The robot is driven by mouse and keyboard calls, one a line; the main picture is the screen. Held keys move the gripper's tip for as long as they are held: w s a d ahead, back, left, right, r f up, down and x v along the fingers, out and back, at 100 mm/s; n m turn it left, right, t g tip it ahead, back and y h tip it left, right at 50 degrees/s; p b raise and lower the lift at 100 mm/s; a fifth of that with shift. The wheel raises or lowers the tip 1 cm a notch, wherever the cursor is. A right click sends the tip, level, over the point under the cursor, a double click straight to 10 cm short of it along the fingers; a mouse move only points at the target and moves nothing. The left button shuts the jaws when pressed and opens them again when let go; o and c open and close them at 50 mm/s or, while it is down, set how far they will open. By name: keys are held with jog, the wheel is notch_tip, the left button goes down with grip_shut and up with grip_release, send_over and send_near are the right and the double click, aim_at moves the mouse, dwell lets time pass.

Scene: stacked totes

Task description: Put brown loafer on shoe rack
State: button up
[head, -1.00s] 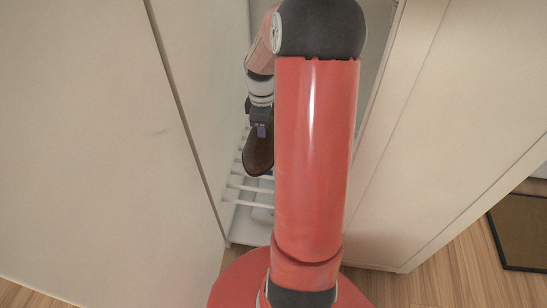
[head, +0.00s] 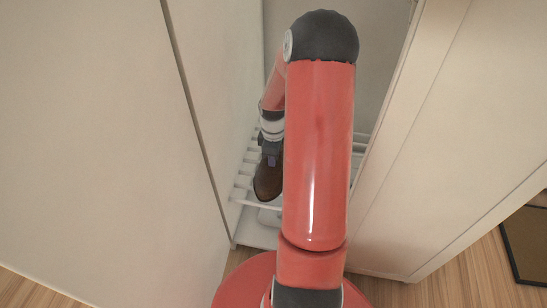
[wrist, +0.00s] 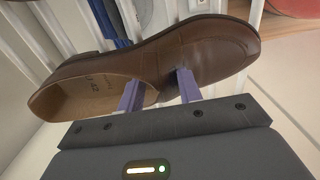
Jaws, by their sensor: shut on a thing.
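The brown loafer (head: 268,181) is in my gripper (head: 270,160), at the shoe rack (head: 243,182) inside the narrow closet space. In the wrist view the loafer (wrist: 165,62) lies across the picture, with its opening toward the camera. My gripper (wrist: 158,88) is shut on its side wall near the opening, with purple fingers. White slats of the rack (wrist: 72,18) show behind the loafer. I cannot tell whether the sole touches the slats. My arm hides the right part of the rack in the head view.
A tall pale panel (head: 90,130) stands close on the left, and another pale panel (head: 470,150) on the right. In the wrist view a blue item (wrist: 108,20) lies behind the loafer. A dark-edged mat (head: 530,240) lies at right.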

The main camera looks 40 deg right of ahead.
jog(key=o, duration=1.3)
jog(key=shift+c, duration=0.2)
notch_tip(320, 180, up, 11)
jog(key=shift+p, duration=0.85)
jog(key=s+a+r+m+t+h, duration=0.1)
jog(key=s+a+r+m, duration=0.1)
jog(key=a+r, duration=0.5)
jog(key=s+a+r+m+t+y, duration=0.1)
jog(key=s+a+r+m+t, duration=0.3)
jog(key=s+a+r, duration=0.7)
jog(key=s+a+m, duration=0.2)
jog(key=s+a, duration=0.1)
jog(key=s, duration=0.1)
jog(key=shift+s+a+r+t, duration=0.15)
jog(key=shift+s+a+t, duration=0.05)
jog(key=shift+a+t, duration=0.15)
